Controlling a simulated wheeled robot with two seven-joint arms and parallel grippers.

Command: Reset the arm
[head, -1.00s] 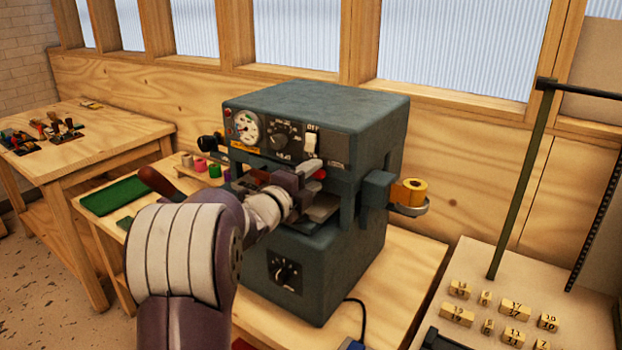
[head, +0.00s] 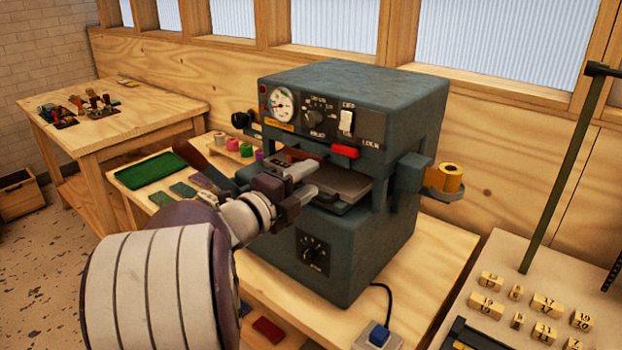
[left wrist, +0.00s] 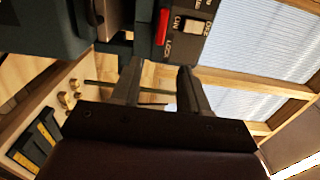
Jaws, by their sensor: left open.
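My left arm comes in from the lower left in the head view. Its gripper (head: 306,182) is open, with its fingers in front of the slot of the dark green-grey machine (head: 350,245). In the left wrist view the two fingers (left wrist: 160,88) stand apart with nothing between them. The machine has a gauge, dials, a white switch (head: 346,122) and a red piece (head: 344,151) above the slot. A gold foil roll (head: 449,178) sits on a holder at its right side. My right gripper is not in view.
Several coloured rolls (head: 232,144) and a green mat (head: 150,169) lie left of the machine. A tool table (head: 150,103) stands at the back left. Numbered wooden blocks (head: 545,304) lie at the lower right, near an upright post (head: 560,185). A cable runs by a blue switch (head: 378,335).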

